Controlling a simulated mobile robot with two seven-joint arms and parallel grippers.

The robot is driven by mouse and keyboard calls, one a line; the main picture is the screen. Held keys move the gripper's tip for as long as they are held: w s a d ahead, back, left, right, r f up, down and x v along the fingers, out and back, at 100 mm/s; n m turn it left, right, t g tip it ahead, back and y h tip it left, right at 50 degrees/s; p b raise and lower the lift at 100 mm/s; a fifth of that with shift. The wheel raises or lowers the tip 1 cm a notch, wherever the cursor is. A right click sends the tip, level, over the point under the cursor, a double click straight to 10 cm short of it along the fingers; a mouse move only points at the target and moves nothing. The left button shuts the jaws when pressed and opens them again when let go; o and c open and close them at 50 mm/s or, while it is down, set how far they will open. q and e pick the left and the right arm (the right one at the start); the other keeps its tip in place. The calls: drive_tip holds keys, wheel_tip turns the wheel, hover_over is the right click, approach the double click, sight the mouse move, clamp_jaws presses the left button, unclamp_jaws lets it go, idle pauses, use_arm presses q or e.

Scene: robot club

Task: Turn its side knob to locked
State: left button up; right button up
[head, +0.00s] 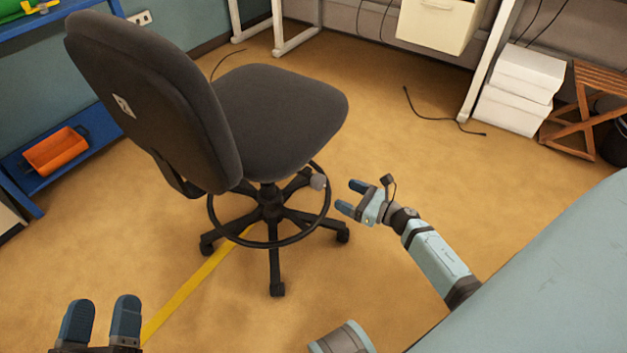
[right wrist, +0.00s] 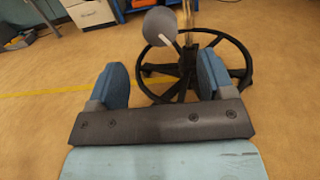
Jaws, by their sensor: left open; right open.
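A dark grey office chair (head: 280,115) stands on the floor, its back toward the left. Its grey round side knob (head: 318,181) shows below the right side of the seat. My right gripper (head: 350,197) is open and empty, a short way right of the knob and apart from it. In the right wrist view the knob (right wrist: 167,26) sits on a thin light stem, beyond the gap between the open fingers (right wrist: 161,77). Whether the knob is locked cannot be told. My left gripper (head: 102,308) is open and empty at the lower left, away from the chair.
The chair's foot ring (head: 270,245) and wheeled base lie under the seat. A blue shelf with an orange bin (head: 56,150) is at left. White boxes (head: 520,80) and a wooden stool (head: 585,110) stand at back right. A black cable (head: 440,117) lies on otherwise open floor.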

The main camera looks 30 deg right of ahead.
sight(314, 180)
drive_tip(key=b+x, duration=0.1)
drive_tip(key=x, duration=1)
drive_tip(key=shift+w+a+f, duration=0.1)
use_arm(q)
wheel_tip(314, 180, down, 2)
drive_tip(key=shift+w+d+f+g, duration=0.1)
drive_tip(key=shift+d+f+g, duration=0.1)
drive_tip(key=shift+g, duration=0.3)
use_arm(e)
drive_tip(key=c, duration=0.9)
use_arm(q)
drive_tip(key=shift+a, duration=0.1)
use_arm(e)
drive_tip(key=shift+m, duration=0.4)
drive_tip(key=m, duration=0.4)
use_arm(q)
drive_tip(key=shift+r+t+p, duration=0.35)
drive_tip(key=shift+r+t, duration=0.05)
drive_tip(key=shift+r, duration=0.35)
use_arm(e)
drive_tip(key=shift+m, duration=0.8)
